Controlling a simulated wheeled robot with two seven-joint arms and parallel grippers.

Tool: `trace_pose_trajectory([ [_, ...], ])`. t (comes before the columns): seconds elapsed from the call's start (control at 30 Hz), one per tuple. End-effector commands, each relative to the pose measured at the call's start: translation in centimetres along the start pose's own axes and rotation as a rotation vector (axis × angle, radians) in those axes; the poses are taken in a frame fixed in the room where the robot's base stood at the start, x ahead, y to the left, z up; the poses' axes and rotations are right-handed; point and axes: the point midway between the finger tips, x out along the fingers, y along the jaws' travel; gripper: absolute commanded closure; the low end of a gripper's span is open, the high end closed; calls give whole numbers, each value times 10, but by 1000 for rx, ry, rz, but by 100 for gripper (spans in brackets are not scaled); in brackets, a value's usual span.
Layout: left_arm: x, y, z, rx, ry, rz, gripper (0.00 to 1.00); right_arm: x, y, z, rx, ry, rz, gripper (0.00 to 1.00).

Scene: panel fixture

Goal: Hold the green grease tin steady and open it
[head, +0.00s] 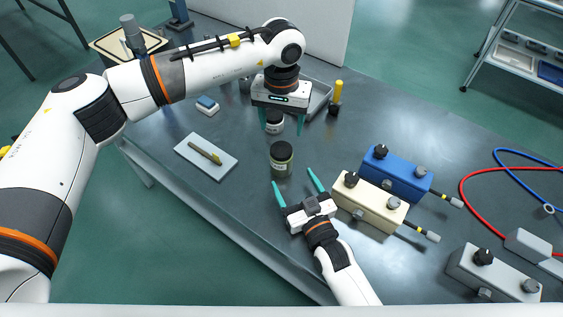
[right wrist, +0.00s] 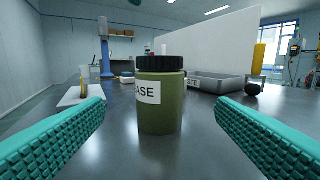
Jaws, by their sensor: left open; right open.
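The green grease tin (head: 281,160) stands upright on the dark bench with its black lid (right wrist: 160,63) on. In the right wrist view the tin's olive body (right wrist: 166,112) carries a white label, partly seen, reading "ASE". My right gripper (head: 297,178) is open and empty in front of the tin, fingers pointing toward it; the tin stands ahead, between the two teal fingers in the wrist view.
A cream box (head: 369,204) and a blue box (head: 397,175), both with knobs, stand right of the tin. A white board (head: 206,157) with a pen-like tool lies left. A grey tray (head: 320,98) and yellow-handled tool (head: 337,93) are behind. The bench's front edge is near.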

Motion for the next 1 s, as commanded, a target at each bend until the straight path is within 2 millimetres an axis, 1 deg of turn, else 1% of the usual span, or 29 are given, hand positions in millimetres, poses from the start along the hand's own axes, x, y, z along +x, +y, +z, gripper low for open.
trace_pose_trajectory([
  [0.03, 0, 0, 0, 0, 0, 0, 34, 11, 0, 1, 0, -3, 0, 21],
  [0.2, 0, 0, 0, 0, 0, 0, 34, 45, 0, 1, 0, -2, 0, 21],
  [0.3, 0, 0, 0, 0, 0, 0, 34, 62, 0, 1, 1, -2, 0, 21],
  [0.43, 0, 0, 0, 0, 0, 0, 34, 78, 0, 0, 1, -1, 0, 21],
  [0.6, 0, 0, 0, 0, 0, 0, 34, 88, 0, 0, 0, 0, 0, 21],
  [0.9, 0, 0, 0, 0, 0, 0, 34, 90, 0, 0, 0, 0, 0, 21],
  [0.97, 0, 0, 0, 0, 0, 0, 34, 90, 0, 0, 0, 0, 0, 31],
  [1.0, 0, 0, 0, 0, 0, 0, 34, 90, 0, 0, 0, 0, 0, 37],
])
